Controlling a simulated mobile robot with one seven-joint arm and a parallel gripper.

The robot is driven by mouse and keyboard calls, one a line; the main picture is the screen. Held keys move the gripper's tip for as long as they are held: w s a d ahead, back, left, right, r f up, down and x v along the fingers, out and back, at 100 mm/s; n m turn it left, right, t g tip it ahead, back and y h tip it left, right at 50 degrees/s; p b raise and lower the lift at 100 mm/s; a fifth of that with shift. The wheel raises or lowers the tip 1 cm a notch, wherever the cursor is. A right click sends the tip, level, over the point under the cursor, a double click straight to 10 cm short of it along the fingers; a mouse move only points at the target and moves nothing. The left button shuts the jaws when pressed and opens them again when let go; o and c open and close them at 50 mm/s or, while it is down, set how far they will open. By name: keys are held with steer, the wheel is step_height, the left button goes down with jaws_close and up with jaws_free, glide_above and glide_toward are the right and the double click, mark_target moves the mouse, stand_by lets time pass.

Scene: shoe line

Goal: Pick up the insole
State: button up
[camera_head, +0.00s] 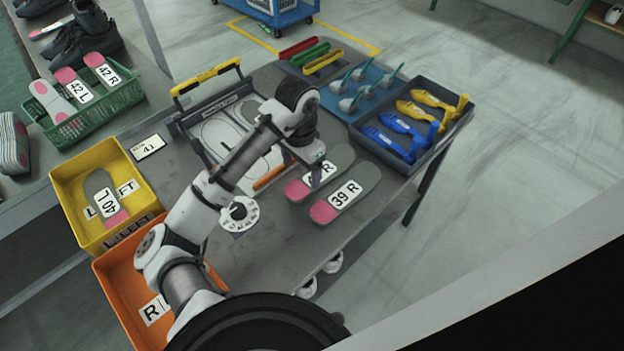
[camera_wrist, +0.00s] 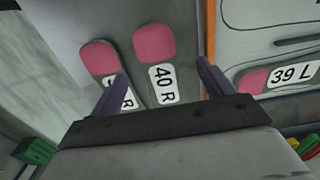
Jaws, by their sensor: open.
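Two grey insoles with pink heels lie side by side on the grey table. The 40 R insole (camera_wrist: 154,46) sits between my open fingers in the wrist view; in the head view this insole (camera_head: 297,190) is partly hidden by my gripper (camera_head: 317,180). The 39 R insole (camera_head: 346,196) lies to its right in the head view. In the wrist view this insole (camera_wrist: 98,57) is partly behind the left finger. My gripper (camera_wrist: 162,70) is open and empty, over the 40 R insole. A 39 L insole (camera_wrist: 253,82) shows at the wrist view's right.
A yellow bin (camera_head: 72,178) holds a 40 L insole. An orange bin (camera_head: 115,290) marked R stands nearer. A green crate (camera_head: 130,96) holds several insoles. A dark tray (camera_head: 447,137) of yellow and blue shoe forms sits at the table's far right. A white dial (camera_head: 247,220) is left of the insoles.

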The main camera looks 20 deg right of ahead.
steer(key=shift+s+a+f+p, duration=0.15)
steer(key=shift+f+p, duration=0.2)
steer(key=shift+f, duration=1)
steer(key=shift+s+d+f+p, duration=0.1)
steer(key=shift+f+p, duration=0.25)
steer(key=shift+f, duration=1)
steer(key=c, duration=1.1)
steer(key=shift+o, duration=0.2)
steer(key=shift+r, duration=0.1)
